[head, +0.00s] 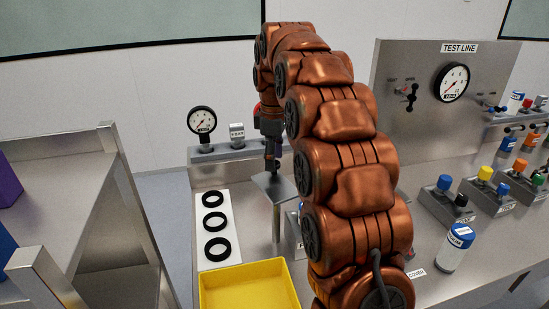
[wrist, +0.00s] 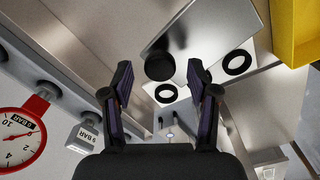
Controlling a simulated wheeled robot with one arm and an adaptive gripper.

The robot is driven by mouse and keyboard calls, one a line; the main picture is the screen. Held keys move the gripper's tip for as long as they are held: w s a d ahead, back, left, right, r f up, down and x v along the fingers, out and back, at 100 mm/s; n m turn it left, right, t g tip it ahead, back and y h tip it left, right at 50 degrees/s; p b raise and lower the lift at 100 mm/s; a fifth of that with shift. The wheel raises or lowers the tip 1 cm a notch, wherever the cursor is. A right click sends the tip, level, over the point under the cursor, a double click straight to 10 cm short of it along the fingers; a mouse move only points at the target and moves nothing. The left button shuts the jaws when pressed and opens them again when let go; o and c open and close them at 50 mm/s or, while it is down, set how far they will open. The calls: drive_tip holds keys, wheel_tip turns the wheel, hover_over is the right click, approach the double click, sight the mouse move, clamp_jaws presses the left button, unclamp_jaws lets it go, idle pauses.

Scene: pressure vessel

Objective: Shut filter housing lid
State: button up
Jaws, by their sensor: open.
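My gripper (head: 272,163) is open and points down over the table, partly hidden behind my arm in the head view. In the wrist view its two fingers (wrist: 160,72) stand apart, with a round black knob (wrist: 160,67) showing between their tips; I cannot tell whether they touch it. The knob appears to be at the edge of a flat silver plate (wrist: 205,35). In the head view a tilted metal plate (head: 274,187) sits on an upright post right below my gripper. I cannot tell whether this plate is the filter housing lid. My arm hides the area to its right.
A white strip (head: 214,257) with black rings lies left of the post, and a yellow tray (head: 250,289) is in front. A pressure gauge (head: 201,122) and a small 9 BAR block (head: 237,134) stand behind. Valve blocks and a blue-capped bottle (head: 455,247) are at right.

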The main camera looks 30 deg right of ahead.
drive_tip(key=shift+f, duration=0.35)
clamp_jaws()
idle(0.5)
